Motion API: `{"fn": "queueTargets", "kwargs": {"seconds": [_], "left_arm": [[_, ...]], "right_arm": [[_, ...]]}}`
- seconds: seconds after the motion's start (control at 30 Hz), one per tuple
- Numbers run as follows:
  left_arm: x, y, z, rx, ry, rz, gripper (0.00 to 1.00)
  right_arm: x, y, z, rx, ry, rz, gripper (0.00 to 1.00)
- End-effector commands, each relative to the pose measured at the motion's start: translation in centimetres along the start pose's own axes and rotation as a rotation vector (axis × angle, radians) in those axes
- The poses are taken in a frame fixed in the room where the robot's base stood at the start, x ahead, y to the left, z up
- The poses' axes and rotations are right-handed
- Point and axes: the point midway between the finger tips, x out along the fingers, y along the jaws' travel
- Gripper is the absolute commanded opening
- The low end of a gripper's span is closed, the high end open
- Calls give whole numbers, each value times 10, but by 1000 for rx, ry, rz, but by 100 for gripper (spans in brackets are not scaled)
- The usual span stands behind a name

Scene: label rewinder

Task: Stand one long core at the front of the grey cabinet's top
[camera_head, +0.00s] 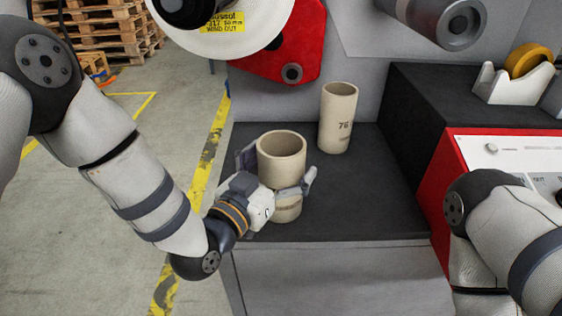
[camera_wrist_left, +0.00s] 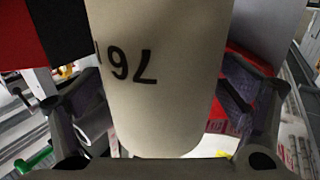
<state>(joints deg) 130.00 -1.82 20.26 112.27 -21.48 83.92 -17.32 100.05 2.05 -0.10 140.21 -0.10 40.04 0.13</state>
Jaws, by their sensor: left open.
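A beige cardboard core (camera_head: 281,172) stands upright near the front edge of the grey cabinet's dark top (camera_head: 358,200). My left gripper (camera_head: 278,168) is open, with one finger on each side of this core. In the left wrist view the core (camera_wrist_left: 155,75) fills the middle, its printed "76" upside down, with gaps between its wall and the fingers (camera_wrist_left: 162,100). A second beige core (camera_head: 338,118), also printed, stands upright further back on the top. My right gripper is out of view; only part of the right arm shows at the lower right.
A red-framed control box (camera_head: 447,180) and a raised dark block (camera_head: 415,105) border the top on the right. A tape dispenser (camera_head: 512,78) sits on the block. The red machine part (camera_head: 285,55) and white roll (camera_head: 225,25) hang above. The top's right front is clear.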

Motion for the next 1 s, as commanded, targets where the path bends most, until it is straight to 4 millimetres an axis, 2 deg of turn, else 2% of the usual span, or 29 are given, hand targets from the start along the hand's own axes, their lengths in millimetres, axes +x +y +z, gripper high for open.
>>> {"fn": "queueTargets", "kwargs": {"seconds": [0.17, 0.27, 0.5, 0.6, 0.7, 0.87, 0.93, 0.97, 1.0], "left_arm": [[-3, 0, -5, 0, -1, 0, 91], [-22, 0, -5, 0, -3, 0, 91], [-86, 0, -4, -1, -4, 0, 91], [-105, 0, -3, -1, -4, 0, 91], [-116, 0, -4, -1, -1, 0, 91], [-121, 0, -3, -2, -4, 0, 91], [-126, 0, 15, -15, -70, -3, 91], [-132, 1, 32, -29, -133, -6, 91], [-145, 2, 64, -58, -252, -14, 91]], "right_arm": [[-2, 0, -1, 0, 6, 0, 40], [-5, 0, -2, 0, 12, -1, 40], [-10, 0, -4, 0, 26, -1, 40], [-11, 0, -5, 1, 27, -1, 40], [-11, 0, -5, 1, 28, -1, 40], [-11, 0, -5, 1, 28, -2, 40], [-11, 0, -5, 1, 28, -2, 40], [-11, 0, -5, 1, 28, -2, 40], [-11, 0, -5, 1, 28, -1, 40]]}}
